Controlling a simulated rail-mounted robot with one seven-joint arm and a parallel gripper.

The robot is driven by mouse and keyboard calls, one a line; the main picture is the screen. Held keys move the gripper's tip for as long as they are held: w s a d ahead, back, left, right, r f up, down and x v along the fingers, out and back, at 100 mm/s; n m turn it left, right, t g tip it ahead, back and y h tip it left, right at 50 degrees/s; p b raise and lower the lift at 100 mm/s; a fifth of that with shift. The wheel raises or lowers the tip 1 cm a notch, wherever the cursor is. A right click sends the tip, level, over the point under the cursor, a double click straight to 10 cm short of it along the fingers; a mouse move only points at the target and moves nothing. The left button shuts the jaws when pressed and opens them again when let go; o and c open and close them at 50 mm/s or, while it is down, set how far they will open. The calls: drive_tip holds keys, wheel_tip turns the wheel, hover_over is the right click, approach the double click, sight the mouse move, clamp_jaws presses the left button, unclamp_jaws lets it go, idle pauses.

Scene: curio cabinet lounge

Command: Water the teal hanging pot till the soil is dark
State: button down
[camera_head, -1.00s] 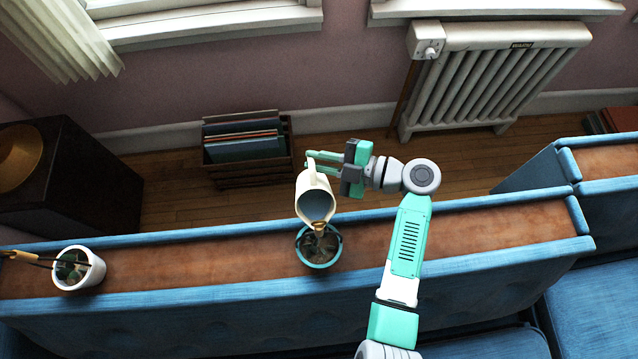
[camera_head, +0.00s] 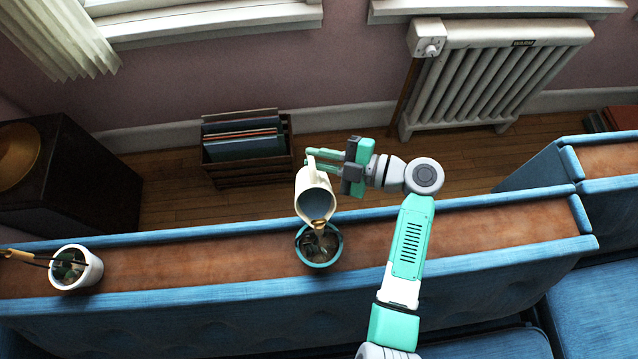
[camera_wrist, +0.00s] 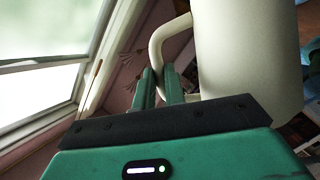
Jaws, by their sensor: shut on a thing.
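A teal hanging pot (camera_head: 322,263) is at the middle of the brown ledge, with brownish soil and some plant matter inside. A cream jug (camera_head: 313,190) is tilted over it, its spout pointing down at the pot's far edge, with a tan-gold lip or stream at the spout. Bluish water shows inside the jug. My gripper (camera_head: 335,163) is shut on the jug's handle. In the wrist view my gripper's fingers (camera_wrist: 160,88) close on the handle (camera_wrist: 156,48), beside the cream jug body (camera_wrist: 245,50). Whether the soil is wet I cannot tell.
A white pot (camera_head: 76,268) with a dark green plant stands at the left of the ledge (camera_head: 190,258). A record crate (camera_head: 248,172) is on the floor behind. A radiator (camera_head: 485,80) stands at the back right. The ledge right of the teal pot is clear.

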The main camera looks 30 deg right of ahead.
drive_tip(key=shift+s+a+r+n+b, duration=0.15)
drive_tip(key=shift+s+r+n+b, duration=0.25)
drive_tip(key=shift+b, duration=0.8)
idle(1.0)
drive_tip(key=shift+r+t+b, duration=0.25)
drive_tip(key=shift+t+b, duration=0.05)
drive_tip(key=shift+b, duration=0.8)
idle(1.5)
idle(0.8)
drive_tip(key=f, duration=0.1)
drive_tip(key=w+f+m, duration=0.1)
drive_tip(key=g, duration=0.1)
drive_tip(key=shift+w+d+f+m, duration=0.3)
drive_tip(key=shift+d+f+m, duration=0.05)
drive_tip(key=shift+f+m, duration=0.05)
drive_tip(key=shift+s, duration=0.1)
